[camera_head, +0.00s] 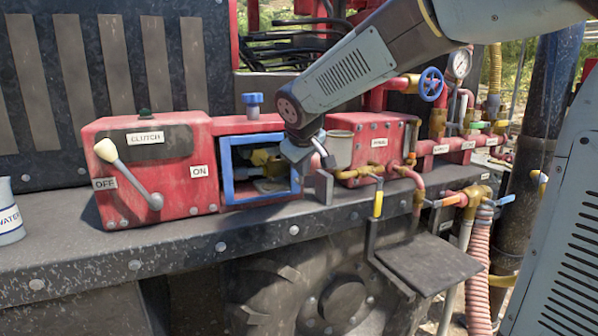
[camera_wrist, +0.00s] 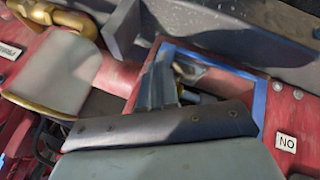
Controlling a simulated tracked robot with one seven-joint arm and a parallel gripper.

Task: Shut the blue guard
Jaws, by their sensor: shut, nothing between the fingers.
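The blue guard (camera_head: 228,170) shows as a blue rectangular frame on the red housing, right of the clutch box. Brass fittings (camera_head: 262,158) show through its opening, so the middle is not covered by a solid panel. The wrist view is turned over and shows the frame's blue edges (camera_wrist: 259,105). My gripper (camera_head: 300,160) is at the frame's right side; it also shows in the wrist view (camera_wrist: 158,85). It is shut and empty, close against the right edge. I cannot tell whether it touches the frame. My wrist hides the upper right corner.
The clutch box (camera_head: 150,180) with its lever (camera_head: 133,175) stands left. A grey cup (camera_head: 340,148) and a grey upright plate (camera_head: 323,187) are close on the right, before the red pump box (camera_head: 385,135). A blue knob (camera_head: 252,103) rises above. The ledge (camera_head: 240,240) in front is clear.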

